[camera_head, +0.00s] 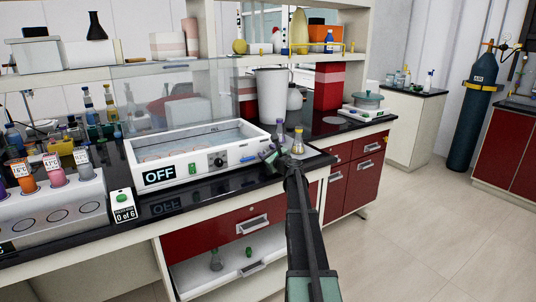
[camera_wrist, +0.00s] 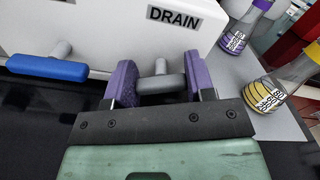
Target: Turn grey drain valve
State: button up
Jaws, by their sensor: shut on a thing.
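The grey drain valve (camera_wrist: 162,85) has a short bar-shaped handle. It sticks out of the white water bath (camera_head: 205,170), below a "DRAIN" label (camera_wrist: 174,18). In the wrist view my gripper (camera_wrist: 160,70) has a purple finger on each side of the grey handle and is shut on it. The handle lies roughly crosswise between the fingers. In the head view my gripper (camera_head: 275,157) is at the bath's right front corner and the valve is too small to make out. The bath's display (camera_head: 158,175) reads "OFF".
A blue valve handle (camera_wrist: 47,68) sits left of my gripper on the same bath. A rack (camera_head: 52,212) stands left.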

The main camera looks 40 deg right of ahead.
jog(key=shift+n, duration=2.1)
jog(key=shift+a, duration=0.1)
jog(key=o, duration=0.9)
jog(key=s, duration=0.7)
jog(key=s+a, duration=0.1)
jog(key=s, duration=0.2)
jog(key=shift+s, duration=0.4)
